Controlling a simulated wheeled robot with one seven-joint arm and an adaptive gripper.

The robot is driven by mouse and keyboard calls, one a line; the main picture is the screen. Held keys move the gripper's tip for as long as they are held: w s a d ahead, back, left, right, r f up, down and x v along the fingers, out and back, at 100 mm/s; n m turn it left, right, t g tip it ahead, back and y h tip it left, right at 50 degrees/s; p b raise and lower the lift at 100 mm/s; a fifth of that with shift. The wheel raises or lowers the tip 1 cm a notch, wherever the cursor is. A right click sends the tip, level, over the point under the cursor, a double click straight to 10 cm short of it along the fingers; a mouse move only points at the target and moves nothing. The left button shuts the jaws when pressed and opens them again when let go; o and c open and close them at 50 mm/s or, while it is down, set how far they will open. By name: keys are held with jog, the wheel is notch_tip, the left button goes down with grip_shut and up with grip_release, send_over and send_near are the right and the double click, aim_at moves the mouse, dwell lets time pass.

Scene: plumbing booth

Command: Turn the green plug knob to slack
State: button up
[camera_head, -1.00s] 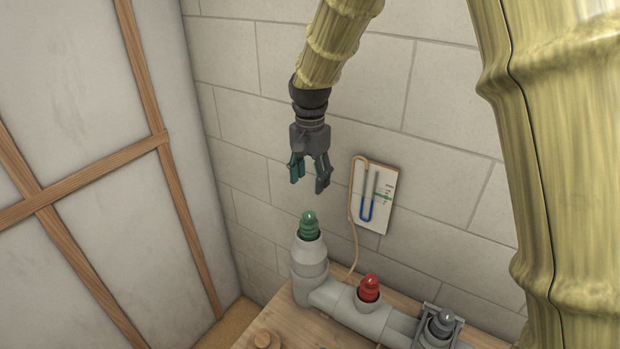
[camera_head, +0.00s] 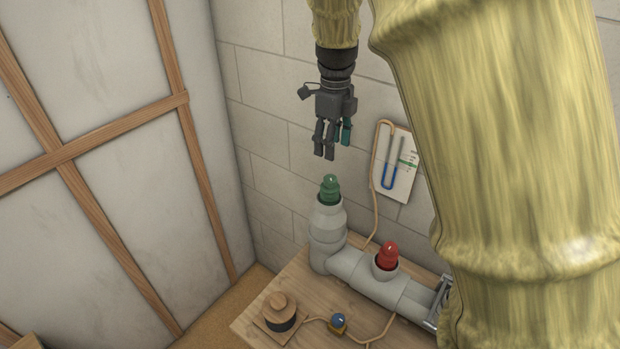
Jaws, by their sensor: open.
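The green plug knob (camera_head: 329,189) stands upright on top of the grey vertical pipe (camera_head: 327,222) at the left end of the pipe run. My gripper (camera_head: 331,146) points down, open and empty, just above the green knob and apart from it. One finger shows teal at its side. In this view the fingers lie partly one behind another, so the gap between them is hard to see.
A red plug (camera_head: 387,254) sits on the grey horizontal pipe to the right. A gauge board (camera_head: 400,165) with a U-tube hangs on the block wall. A round wooden-topped piece (camera_head: 281,311) and a blue knob (camera_head: 338,321) are on the wooden bench (camera_head: 285,282). My arm hides the right side.

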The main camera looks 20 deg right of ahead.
aim_at(331, 177)
jog(key=shift+m, duration=0.5)
jog(key=shift+f+p, duration=2.1)
jog(key=shift+f, duration=3.25)
jog(key=shift+c, duration=0.5)
jog(key=c, duration=1)
